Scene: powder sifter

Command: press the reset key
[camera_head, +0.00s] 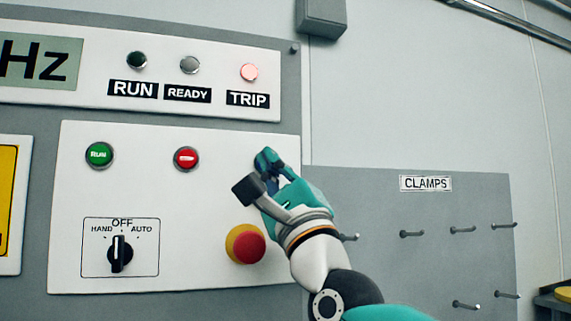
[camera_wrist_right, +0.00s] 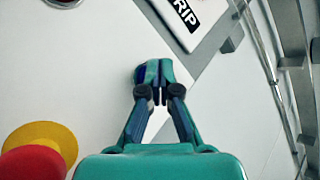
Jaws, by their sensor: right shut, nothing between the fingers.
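My right gripper (camera_head: 266,161) is shut and empty, its fingertips at the upper right corner of the white control panel (camera_head: 200,215). In the wrist view the closed fingertips (camera_wrist_right: 154,78) point at the panel face. A dark blue patch shows at the fingertips and may be part of the reset key. The fingers hide most of that spot, and no reset label is readable. I cannot tell whether the tips touch the panel. My left gripper is not in view.
A red emergency stop (camera_head: 249,248) on a yellow ring sits just below my right gripper. The TRIP lamp (camera_head: 249,72) glows above. Pegs stick out from the CLAMPS board (camera_head: 430,260) at right.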

